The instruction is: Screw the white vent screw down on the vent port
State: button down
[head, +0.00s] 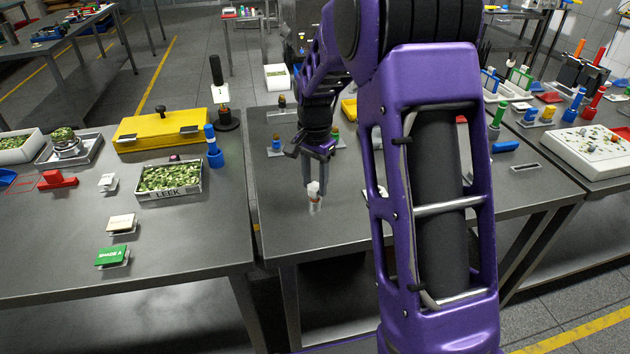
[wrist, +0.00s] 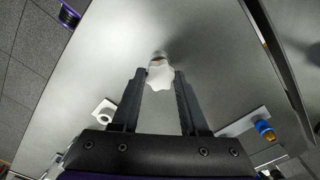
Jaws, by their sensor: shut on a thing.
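My gripper (head: 314,186) points down over the middle table, its two fingers shut on the white vent screw (head: 314,188). In the wrist view the screw's white lobed head (wrist: 160,76) sits between the fingertips, with a small grey-brown end showing beyond it. In the head view a brownish part shows just below the white head; I cannot tell whether the screw touches anything beneath. A white plate with a round ring-like opening (wrist: 104,111) lies apart from the screw in the wrist view, perhaps the vent port. In the head view a pale plate (head: 372,193) is mostly hidden behind my arm.
A blue-and-orange piece on a plate (wrist: 264,131) stands at the right in the wrist view. The left table holds a LEEK tray (head: 170,192) and a yellow box (head: 160,130). The middle table's front is bare.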

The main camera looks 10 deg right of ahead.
jog(key=shift+f, duration=0.1)
dwell(0.4)
jog(key=m, duration=0.2)
jog(key=shift+m, duration=0.4)
jog(key=m, duration=0.4)
jog(key=shift+m, duration=0.6)
jog(key=m, duration=0.4)
jog(key=shift+f+m, duration=0.1)
jog(key=shift+m, duration=0.8)
